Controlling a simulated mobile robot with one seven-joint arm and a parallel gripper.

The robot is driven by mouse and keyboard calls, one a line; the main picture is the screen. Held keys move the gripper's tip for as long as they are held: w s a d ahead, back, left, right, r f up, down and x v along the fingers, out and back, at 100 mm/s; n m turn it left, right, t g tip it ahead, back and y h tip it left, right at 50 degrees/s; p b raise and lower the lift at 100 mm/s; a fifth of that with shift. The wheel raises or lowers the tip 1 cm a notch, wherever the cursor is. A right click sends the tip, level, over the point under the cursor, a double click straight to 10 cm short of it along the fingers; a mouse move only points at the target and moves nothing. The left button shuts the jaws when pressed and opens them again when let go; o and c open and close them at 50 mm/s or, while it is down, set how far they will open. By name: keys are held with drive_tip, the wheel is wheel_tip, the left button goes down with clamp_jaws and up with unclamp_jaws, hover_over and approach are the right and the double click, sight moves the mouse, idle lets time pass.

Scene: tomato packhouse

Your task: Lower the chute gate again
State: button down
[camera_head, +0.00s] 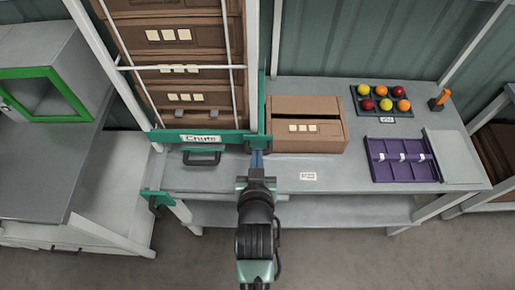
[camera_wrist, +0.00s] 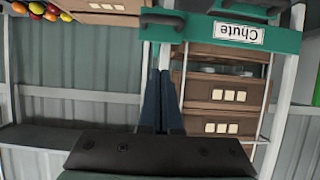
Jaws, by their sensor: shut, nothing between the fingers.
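The chute (camera_head: 172,60) is a tall white-framed rack with brown cartons stacked inside. A green crossbar (camera_head: 160,136) labelled "Chute" spans its lower end, in front of the lowest carton. A dark handle (camera_head: 202,158) hangs below the bar, over the grey table. The bar also shows upside down in the wrist view (camera_wrist: 200,32), with a dark grip (camera_wrist: 163,19) near its left end. My gripper (camera_head: 257,157) is shut and empty, just below the right end of the bar. In the wrist view its blue fingers (camera_wrist: 160,75) are together near the rack's upright; contact cannot be told.
A brown carton (camera_head: 306,106) stands on the table close right of my gripper. Farther right are a black tray (camera_head: 354,100) of red, orange and yellow tomatoes, a purple tray (camera_head: 380,175) and an orange-handled tool (camera_head: 440,99). A green-framed cabinet (camera_head: 45,72) stands left.

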sight(258, 137)
drive_tip(key=w+f, duration=0.2)
drive_tip(key=w, duration=0.1)
drive_tip(key=w+f+p, duration=0.1)
drive_tip(key=w+f, duration=0.2)
drive_tip(key=shift+w+f+p, duration=0.1)
drive_tip(key=shift+f+p, duration=0.1)
drive_tip(key=shift+p, duration=0.1)
drive_tip(key=shift+s+f, duration=0.2)
drive_tip(key=shift+f, duration=0.6)
drive_tip(key=shift+f, duration=0.1)
wheel_tip(258, 137, down, 11)
drive_tip(key=b, duration=1.1)
drive_tip(key=shift+f, duration=0.15)
